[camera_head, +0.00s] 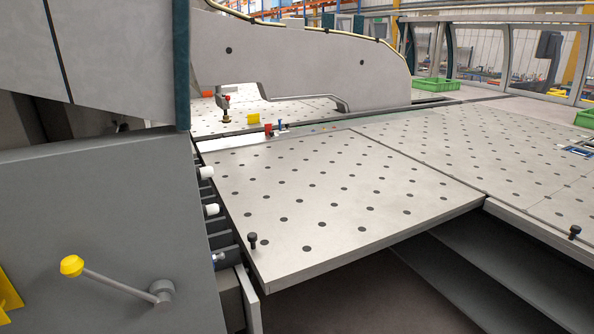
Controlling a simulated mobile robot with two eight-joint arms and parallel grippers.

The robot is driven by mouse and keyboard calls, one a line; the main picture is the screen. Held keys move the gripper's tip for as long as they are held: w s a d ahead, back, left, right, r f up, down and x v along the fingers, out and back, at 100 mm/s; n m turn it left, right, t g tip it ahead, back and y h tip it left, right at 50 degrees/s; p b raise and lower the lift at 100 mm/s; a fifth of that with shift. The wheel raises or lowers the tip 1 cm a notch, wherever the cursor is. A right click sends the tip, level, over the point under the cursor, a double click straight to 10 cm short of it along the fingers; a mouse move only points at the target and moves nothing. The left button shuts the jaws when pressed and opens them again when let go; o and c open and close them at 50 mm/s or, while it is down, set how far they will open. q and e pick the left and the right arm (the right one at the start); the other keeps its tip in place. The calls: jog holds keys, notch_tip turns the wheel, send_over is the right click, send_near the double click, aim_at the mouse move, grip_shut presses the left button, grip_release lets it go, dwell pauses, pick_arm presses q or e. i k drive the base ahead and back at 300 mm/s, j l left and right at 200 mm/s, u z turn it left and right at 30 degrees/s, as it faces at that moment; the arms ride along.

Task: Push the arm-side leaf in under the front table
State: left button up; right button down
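A light grey leaf with rows of dark holes (328,190) lies flat in the middle of the camera_head view, beside the grey machine housing. I take it to be the arm-side leaf. Its front corner juts out toward me over an open dark gap. A small black knob (252,239) stands on it near its left front corner. The larger perforated table (500,150) continues to the right, with a visible seam between the two. I take it to be the front table. The leaf's top looks about level with it. Neither of my grippers is in view.
The grey housing (100,220) fills the left, with a yellow-knobbed lever (115,281) on its face. White rollers (208,192) line the leaf's left side. Another black knob (575,232) stands at the right table's edge. Green crates (435,84) stand at the back.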

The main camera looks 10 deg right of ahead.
aim_at(303, 209)
jog(key=i+l+u, duration=0.1)
jog(key=l, duration=0.25)
jog(key=i+l+u, duration=0.15)
jog(key=l, duration=0.2)
jog(key=l+u, duration=0.1)
jog(key=l, duration=0.25)
jog(key=i+l, duration=0.1)
jog(key=l, duration=0.25)
jog(key=i+l, duration=0.1)
jog(key=l, duration=0.25)
jog(key=l+u, duration=0.1)
jog(key=l, duration=0.25)
jog(key=i, duration=0.05)
